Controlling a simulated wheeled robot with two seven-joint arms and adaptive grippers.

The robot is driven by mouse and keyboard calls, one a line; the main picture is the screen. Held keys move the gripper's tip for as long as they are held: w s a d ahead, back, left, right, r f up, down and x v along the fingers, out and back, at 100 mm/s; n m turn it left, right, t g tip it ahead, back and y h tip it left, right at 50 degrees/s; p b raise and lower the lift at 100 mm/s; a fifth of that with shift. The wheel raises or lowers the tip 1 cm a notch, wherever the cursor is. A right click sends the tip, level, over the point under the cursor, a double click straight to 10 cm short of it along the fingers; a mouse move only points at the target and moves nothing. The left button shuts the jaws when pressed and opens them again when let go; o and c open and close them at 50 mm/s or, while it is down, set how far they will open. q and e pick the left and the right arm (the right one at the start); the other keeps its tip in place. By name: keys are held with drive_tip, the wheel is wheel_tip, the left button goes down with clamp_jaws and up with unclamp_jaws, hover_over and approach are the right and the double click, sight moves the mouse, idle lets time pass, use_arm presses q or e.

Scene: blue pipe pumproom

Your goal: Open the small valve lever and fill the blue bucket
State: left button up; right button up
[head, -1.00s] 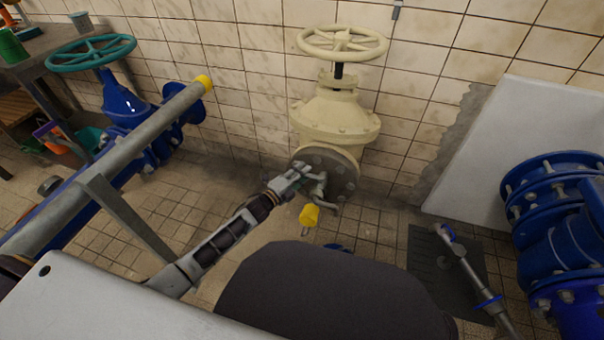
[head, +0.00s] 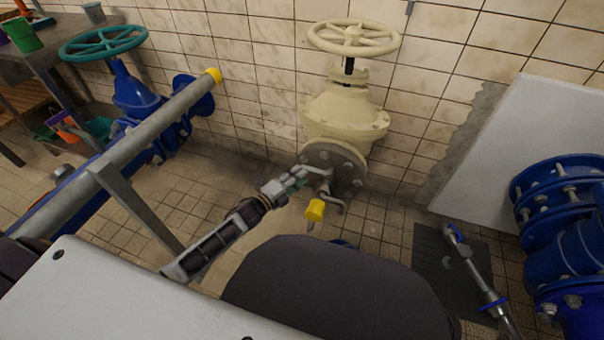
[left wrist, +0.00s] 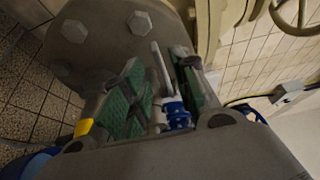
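My left gripper (head: 292,181) is beside the small valve at the bolted flange (head: 350,165) of the cream valve. In the left wrist view its green-padded fingers (left wrist: 158,98) are apart. A silver lever (left wrist: 160,68) and a blue fitting (left wrist: 177,112) show between them, closer to the right finger; I cannot tell whether they touch. A yellow part (head: 315,210) hangs below the small valve and shows at the lower left in the wrist view (left wrist: 84,127). Only a small blue piece of what may be the bucket (head: 343,243) shows; my body hides the rest. My right gripper is out of view.
A grey pipe with a yellow end (head: 213,75) and a blue valve with a green handwheel (head: 103,42) stand left. A white panel (head: 510,150) leans on the wall.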

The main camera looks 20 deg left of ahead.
use_arm(q)
drive_tip(key=v, duration=0.6)
idle(0.3)
drive_tip(key=shift+n, duration=0.3)
idle(0.5)
